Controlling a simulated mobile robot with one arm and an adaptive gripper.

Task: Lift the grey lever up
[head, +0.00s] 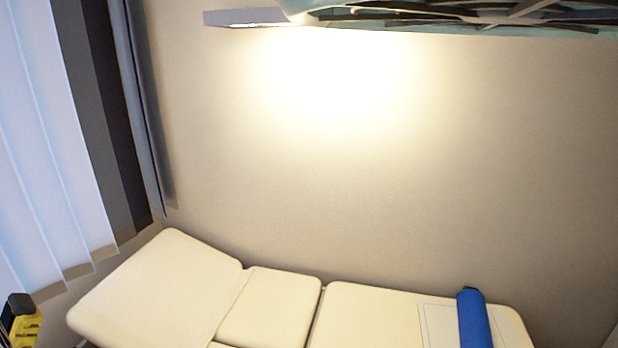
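I cannot make out a grey lever in the head view. The treatment couch (380,318) is cream and padded, in several sections, and runs along the bottom of the view. Its left section is tilted and its lower side is cut off by the frame. My gripper does not show, so its state and its distance from anything are hidden.
A blue roll (474,318) lies on the couch's right end. Pale vertical blinds (45,150) hang at the left. A teal-edged fixture (470,14) crosses the top. A black and yellow object (24,322), unclear, is at lower left. The wall (350,190) is bare.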

